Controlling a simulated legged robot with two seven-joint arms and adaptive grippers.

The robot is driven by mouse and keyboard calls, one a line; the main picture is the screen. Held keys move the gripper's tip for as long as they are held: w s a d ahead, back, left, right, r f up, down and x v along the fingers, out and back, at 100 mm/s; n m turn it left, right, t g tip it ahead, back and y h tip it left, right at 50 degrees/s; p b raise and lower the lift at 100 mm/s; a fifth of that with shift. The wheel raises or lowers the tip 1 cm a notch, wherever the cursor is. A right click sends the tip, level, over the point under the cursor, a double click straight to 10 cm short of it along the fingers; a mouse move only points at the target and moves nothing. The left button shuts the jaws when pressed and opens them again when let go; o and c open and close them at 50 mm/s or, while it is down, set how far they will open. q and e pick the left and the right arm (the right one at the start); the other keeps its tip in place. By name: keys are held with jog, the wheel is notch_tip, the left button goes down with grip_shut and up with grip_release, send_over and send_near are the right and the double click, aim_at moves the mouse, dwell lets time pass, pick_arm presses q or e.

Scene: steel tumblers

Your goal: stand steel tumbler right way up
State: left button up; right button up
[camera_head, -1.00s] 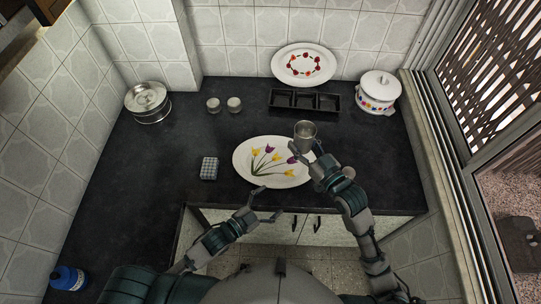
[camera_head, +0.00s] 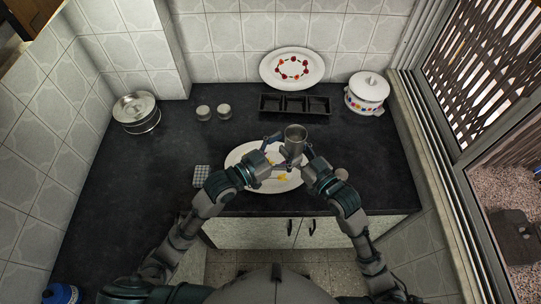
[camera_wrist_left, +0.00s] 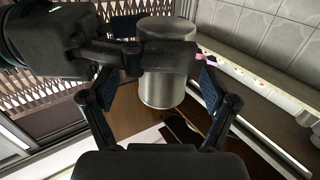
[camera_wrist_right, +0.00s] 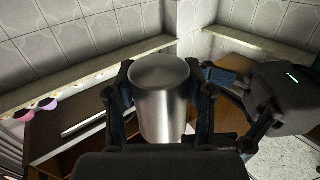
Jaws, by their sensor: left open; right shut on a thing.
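The steel tumbler (camera_head: 295,141) is held above the front of the counter, over the tulip plate, roughly upright in the head view.
The tulip plate (camera_head: 238,155) lies below both grippers. A black divided tray (camera_head: 295,104), a fruit plate (camera_head: 292,68) and a white pot (camera_head: 367,92) stand behind. Two small jars (camera_head: 213,112) and a steel container (camera_head: 137,112) stand left. The counter's left part is clear.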

aim_at(299, 143)
pick_arm(q)
jog(key=shift+x, duration=1.95)
pick_arm(e)
jog(key=shift+d, duration=0.1)
pick_arm(q)
jog(key=shift+s+d, duration=0.1)
jog(key=shift+c, duration=1)
jog(key=c, duration=1.1)
pick_arm(e)
jog(key=o, duration=1.6)
jog(key=shift+c, duration=0.2)
jog(key=shift+s, duration=0.1)
